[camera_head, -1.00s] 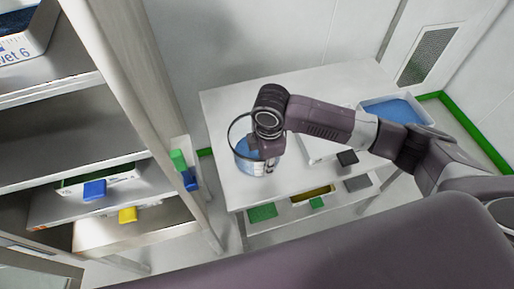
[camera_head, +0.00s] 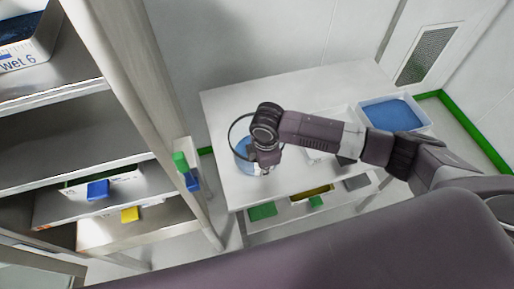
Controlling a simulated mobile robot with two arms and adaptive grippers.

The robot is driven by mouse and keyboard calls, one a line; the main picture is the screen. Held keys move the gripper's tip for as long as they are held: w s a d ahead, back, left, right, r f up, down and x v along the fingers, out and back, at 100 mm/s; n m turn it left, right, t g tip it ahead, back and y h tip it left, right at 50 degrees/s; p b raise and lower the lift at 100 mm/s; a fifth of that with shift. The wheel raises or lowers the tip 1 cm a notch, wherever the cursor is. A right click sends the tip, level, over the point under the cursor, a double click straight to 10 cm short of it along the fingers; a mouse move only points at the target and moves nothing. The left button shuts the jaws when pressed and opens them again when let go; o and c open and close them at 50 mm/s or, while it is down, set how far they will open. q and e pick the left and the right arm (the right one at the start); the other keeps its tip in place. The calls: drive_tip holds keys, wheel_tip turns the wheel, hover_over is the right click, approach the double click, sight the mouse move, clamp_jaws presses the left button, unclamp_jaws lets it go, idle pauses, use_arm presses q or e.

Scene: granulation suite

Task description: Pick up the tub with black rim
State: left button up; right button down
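The tub with the black rim (camera_head: 242,161) stands on the near left part of the white table (camera_head: 222,112). It is see-through with blue contents, and its dark rim shows as a ring. My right arm reaches in from the right, and my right gripper (camera_head: 264,168) points down over the right side of the tub. The wrist covers part of the rim and the fingers are small and partly hidden, so I cannot tell whether they are open or touch the tub. My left gripper is not in view.
A white tray with blue contents (camera_head: 395,113) stands at the table's right end. Another white tray (camera_head: 318,153) lies partly under my arm. A metal shelf rack (camera_head: 60,135) with bins stands at the left. The table's back left is clear.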

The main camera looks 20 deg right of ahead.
drive_tip(key=shift+r, duration=0.15)
idle(0.5)
wheel_tip(320, 180, up, 20)
drive_tip(key=b, duration=0.3)
idle(0.7)
